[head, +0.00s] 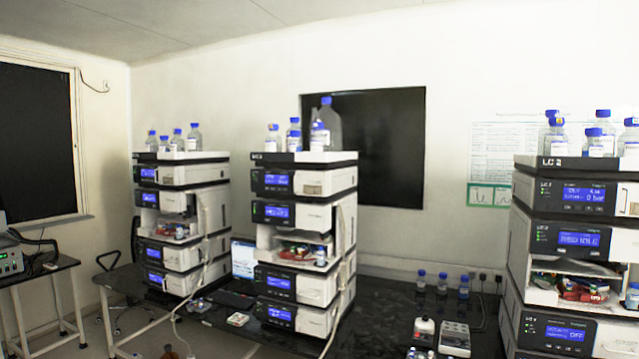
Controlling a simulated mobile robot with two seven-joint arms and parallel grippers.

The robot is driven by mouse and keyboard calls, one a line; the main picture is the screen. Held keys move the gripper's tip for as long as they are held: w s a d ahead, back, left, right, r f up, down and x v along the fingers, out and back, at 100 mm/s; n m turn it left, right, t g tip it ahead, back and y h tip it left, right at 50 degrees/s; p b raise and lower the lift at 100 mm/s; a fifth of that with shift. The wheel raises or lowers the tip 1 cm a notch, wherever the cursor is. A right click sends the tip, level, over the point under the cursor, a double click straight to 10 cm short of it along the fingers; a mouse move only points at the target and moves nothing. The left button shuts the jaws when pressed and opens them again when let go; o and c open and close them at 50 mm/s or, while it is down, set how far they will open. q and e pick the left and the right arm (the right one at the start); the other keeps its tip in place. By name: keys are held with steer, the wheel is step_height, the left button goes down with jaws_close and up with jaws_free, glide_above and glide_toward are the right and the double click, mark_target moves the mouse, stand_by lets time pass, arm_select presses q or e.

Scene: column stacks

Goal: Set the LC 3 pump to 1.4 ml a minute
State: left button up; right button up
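Three column stacks stand in the head view. The right stack (524,190) has a label that looks like LC 2. Its upper module (610,197) has a lit blue screen with two blurred lines, the lower seeming to end in "0 bar", and small buttons below. The middle stack (335,183) and the left stack (205,172) also have lit blue screens. Their labels and screen text are too small to read surely, so I cannot tell which stack is LC 3. Neither of my grippers is in view.
Blue-capped bottles (195,138) stand on top of each stack. A side table (40,268) stands at left. Tubing hangs before the left and middle stacks.

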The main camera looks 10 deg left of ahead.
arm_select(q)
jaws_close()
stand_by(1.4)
